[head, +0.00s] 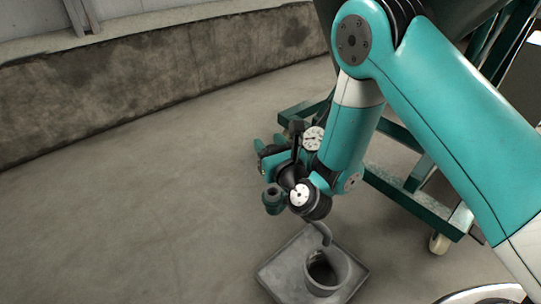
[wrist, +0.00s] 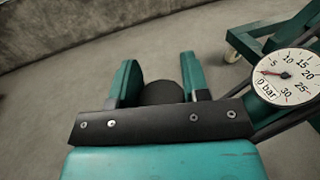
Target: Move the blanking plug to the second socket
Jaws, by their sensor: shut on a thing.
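My gripper (wrist: 158,78) shows in the wrist view with its two teal fingers pointing away. It is shut on a dark, rounded thing, which I take to be the blanking plug (wrist: 160,93), seen between the fingers above the black bracket. Only part of the plug shows. In the head view my arm reaches down and the wrist is beside a cluster of dark and teal parts, where the plug cannot be made out. I cannot make out the second socket for certain in either view.
A round pressure gauge (wrist: 287,77) is close on the right in the wrist view. A teal steel frame on castors (head: 407,187) stands behind my arm. A grey square plate with an open cup (head: 335,283) lies on the floor below. The floor at left is clear.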

